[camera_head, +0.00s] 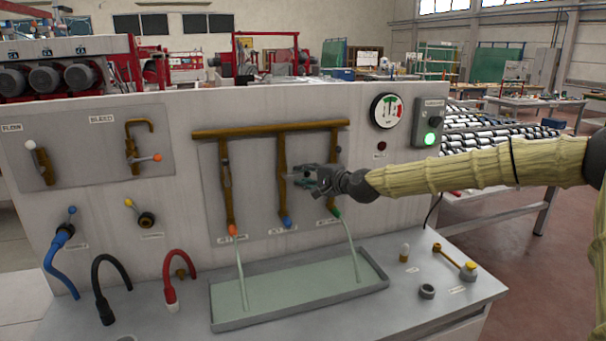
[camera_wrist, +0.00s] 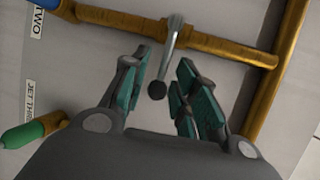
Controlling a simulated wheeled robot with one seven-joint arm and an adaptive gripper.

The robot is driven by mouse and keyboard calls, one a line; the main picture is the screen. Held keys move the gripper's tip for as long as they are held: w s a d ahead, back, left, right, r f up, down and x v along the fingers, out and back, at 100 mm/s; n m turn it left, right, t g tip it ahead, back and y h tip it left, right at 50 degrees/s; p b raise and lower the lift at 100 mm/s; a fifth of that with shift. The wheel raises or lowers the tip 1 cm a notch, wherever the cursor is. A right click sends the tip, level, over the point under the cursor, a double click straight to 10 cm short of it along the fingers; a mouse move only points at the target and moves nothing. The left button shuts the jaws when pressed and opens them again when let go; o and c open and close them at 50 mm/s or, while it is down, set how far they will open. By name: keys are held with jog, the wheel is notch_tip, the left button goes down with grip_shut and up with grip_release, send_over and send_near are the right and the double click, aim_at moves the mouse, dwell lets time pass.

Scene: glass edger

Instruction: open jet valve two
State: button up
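The middle jet pipe (camera_head: 282,165) is brass with a blue nozzle tip (camera_head: 286,222), and no stream shows below it. In the wrist view the pipe (camera_wrist: 215,43) lies beside a label reading "TWO" (camera_wrist: 36,22). A silver lever (camera_wrist: 171,45) with a dark round knob (camera_wrist: 157,90) sticks out from this pipe. In the wrist view my gripper (camera_wrist: 163,72) is open, with one finger on each side of the lever. Contact with the lever cannot be told.
Jet pipes with an orange tip (camera_head: 233,230) and a green tip (camera_head: 335,212) stand on either side, each with a stream falling into the tray (camera_head: 300,314). A brass header (camera_head: 270,129) runs above. A gauge (camera_head: 387,111) and a green-lit switch box (camera_head: 428,124) are at right.

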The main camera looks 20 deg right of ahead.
jog(key=shift+w+a+f, duration=0.1)
jog(key=shift+w+a, duration=0.15)
jog(key=shift+w, duration=0.25)
grip_shut()
